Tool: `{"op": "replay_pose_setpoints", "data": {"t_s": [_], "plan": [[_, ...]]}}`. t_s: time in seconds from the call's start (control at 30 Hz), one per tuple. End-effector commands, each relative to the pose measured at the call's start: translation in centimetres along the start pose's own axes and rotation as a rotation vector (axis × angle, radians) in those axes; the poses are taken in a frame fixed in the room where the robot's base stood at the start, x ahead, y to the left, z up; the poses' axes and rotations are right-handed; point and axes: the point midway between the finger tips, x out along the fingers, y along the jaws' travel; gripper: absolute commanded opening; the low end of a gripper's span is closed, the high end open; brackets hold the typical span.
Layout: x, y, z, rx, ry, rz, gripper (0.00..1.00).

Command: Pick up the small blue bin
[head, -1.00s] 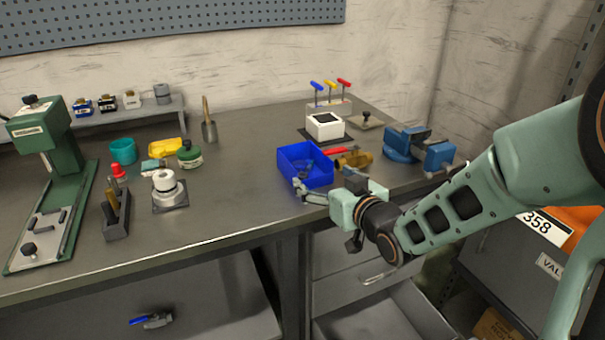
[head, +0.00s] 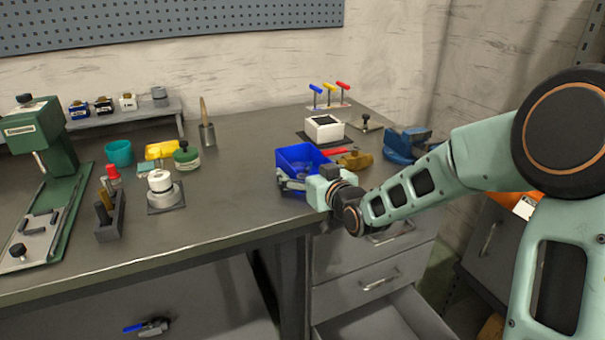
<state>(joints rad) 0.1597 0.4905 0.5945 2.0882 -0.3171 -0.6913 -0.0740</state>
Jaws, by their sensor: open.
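The small blue bin (head: 302,156) stands upright on the workbench (head: 230,190) near its front right part, with its open top showing. My gripper (head: 284,181) is at the bin's front left side, low near the bench top. Its fingers are open and overlap the bin's front lower part in the picture. I cannot tell whether a finger touches the bin wall. Part of the bin's front is hidden behind my gripper.
A brass fitting (head: 355,160) and a red-handled tool sit right of the bin. A blue vise (head: 402,143) is farther right. A white box (head: 324,128) stands behind. A round white-topped part (head: 160,181) is left, with clear bench between. A drawer (head: 375,318) stands open below.

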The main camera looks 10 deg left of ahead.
Motion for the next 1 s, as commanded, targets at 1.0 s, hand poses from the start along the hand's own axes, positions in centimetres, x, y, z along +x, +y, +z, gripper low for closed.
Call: {"op": "replay_pose_setpoints", "data": {"t_s": [1.0], "plan": [[0.57,-0.37,-0.51,0.000,0.001,0.000,0.46]]}}
